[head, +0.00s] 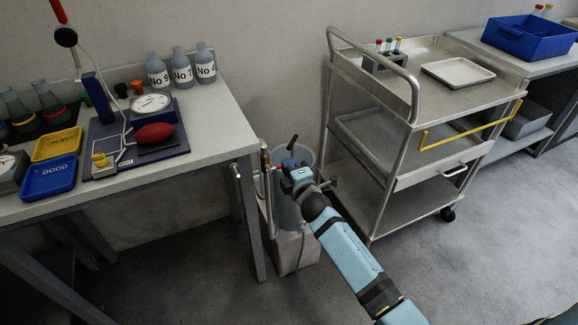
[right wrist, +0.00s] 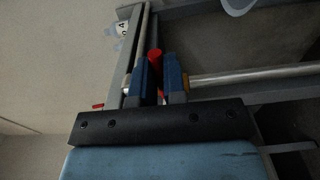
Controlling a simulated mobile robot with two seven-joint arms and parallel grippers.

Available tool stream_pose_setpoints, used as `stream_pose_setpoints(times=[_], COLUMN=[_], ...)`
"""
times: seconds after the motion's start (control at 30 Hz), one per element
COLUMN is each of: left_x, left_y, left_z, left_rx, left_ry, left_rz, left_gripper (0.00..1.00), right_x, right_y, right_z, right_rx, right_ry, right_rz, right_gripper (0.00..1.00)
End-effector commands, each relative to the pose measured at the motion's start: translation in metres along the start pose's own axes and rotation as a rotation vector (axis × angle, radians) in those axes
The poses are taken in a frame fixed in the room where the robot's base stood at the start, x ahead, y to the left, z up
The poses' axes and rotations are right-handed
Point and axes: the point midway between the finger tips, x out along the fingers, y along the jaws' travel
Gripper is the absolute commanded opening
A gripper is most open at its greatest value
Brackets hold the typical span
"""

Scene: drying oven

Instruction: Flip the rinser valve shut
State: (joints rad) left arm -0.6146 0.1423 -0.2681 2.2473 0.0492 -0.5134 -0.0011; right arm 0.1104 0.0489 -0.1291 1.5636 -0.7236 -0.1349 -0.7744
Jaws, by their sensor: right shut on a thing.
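My right gripper (head: 284,171) reaches in beside the rinser, between the workbench and the cart. In the right wrist view its two blue fingers (right wrist: 158,72) are shut on a red valve lever (right wrist: 155,56). The lever's upper part sticks out between the fingers, and its lower part is hidden by them. A brass-coloured fitting (right wrist: 186,82) shows just right of the fingers. In the head view the rinser's upright pipe (head: 264,163) stands left of the gripper, by a grey bucket (head: 284,212). The exact lever angle is hard to tell. My left gripper is out of view.
The workbench (head: 205,130) with bottles and trays stands close on the left; its leg (head: 250,220) is near the rinser. A steel cart (head: 405,180) stands close on the right. The floor (head: 490,260) at the front right is clear.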

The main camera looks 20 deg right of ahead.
Motion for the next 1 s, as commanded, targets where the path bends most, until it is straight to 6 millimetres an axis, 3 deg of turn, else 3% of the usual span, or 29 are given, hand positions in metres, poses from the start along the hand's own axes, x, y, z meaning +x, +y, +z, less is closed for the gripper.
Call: stream_pose_setpoints(times=[0.13, 0.17, 0.27, 0.67, 1.0], left_x=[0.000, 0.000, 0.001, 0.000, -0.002], left_y=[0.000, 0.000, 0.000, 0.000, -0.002], left_z=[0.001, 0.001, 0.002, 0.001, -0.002], left_rx=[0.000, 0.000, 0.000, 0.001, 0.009], left_ry=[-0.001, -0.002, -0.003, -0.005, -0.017], left_rz=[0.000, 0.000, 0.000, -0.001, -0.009], left_gripper=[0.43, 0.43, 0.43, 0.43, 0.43], right_x=[-0.001, -0.001, 0.000, -0.009, -0.081], right_y=[-0.001, -0.001, -0.001, -0.001, 0.000], right_z=[0.000, 0.000, 0.000, 0.000, -0.001], right_rx=[0.004, 0.003, 0.003, 0.001, 0.002], right_ry=[0.000, 0.000, 0.000, 0.000, 0.001], right_rz=[-0.002, -0.002, -0.002, -0.002, -0.004], right_gripper=[0.00, 0.16, 0.37, 0.37, 0.37])
